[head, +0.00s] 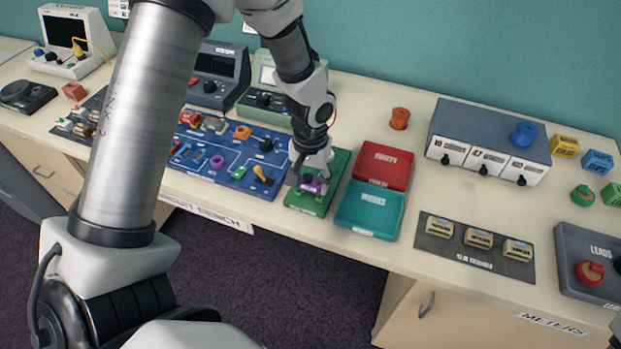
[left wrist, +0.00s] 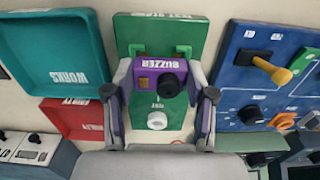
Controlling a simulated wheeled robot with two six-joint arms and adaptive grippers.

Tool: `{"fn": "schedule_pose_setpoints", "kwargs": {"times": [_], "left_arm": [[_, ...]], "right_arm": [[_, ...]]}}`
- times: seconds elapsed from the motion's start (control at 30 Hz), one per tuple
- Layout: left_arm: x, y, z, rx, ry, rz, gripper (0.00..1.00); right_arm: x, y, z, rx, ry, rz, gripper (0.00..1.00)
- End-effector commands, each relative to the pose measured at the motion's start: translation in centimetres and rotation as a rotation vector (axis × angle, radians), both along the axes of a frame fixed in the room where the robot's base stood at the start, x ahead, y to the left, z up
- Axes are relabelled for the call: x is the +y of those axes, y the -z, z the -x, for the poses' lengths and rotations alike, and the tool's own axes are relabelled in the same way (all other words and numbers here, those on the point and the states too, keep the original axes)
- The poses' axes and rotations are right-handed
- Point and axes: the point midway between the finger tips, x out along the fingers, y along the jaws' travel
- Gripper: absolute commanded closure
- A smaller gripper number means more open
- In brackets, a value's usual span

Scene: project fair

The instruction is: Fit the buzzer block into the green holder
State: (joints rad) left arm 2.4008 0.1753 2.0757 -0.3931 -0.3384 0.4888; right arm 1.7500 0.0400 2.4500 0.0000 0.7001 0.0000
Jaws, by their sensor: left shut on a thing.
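The purple buzzer block (left wrist: 147,75), with a black round knob and its name in white, is held between the two fingers of my left gripper (left wrist: 160,95). The green holder (left wrist: 183,48) shows as bright green uprights on a dark green board (left wrist: 198,30), just beyond the block in the left wrist view. The block hides the holder's middle, and I cannot tell whether they touch. In the head view my left gripper (head: 313,176) is over the green board (head: 328,195), with a bit of purple block (head: 311,187) showing beneath it.
The blue circuit board (head: 225,165) lies close on the left of the green board. A red tray (head: 384,165) and a teal tray (head: 368,210) lie close on its right. The table's front edge is near.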

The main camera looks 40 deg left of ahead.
Motion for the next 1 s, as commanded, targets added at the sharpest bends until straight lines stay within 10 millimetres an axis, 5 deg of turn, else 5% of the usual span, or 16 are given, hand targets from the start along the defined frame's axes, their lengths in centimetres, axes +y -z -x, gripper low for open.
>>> {"fn": "schedule_pose_setpoints", "kwargs": {"times": [0.9, 0.93, 1.0], "left_arm": [[0.0, 1.2, 0.0, 0.000, 0.000, 0.000, 0.79], [0.0, 1.2, 0.0, 0.000, 0.000, 0.000, 0.41], [0.0, 1.1, 0.0, 0.000, 0.000, 0.000, 0.16]], "right_arm": [[0.0, 0.8, 0.0, 0.000, 0.000, 0.000, 0.60], [0.0, 0.8, 0.0, 0.000, 0.000, 0.000, 0.60], [0.0, 0.8, 0.0, 0.000, 0.000, 0.000, 0.60]]}}
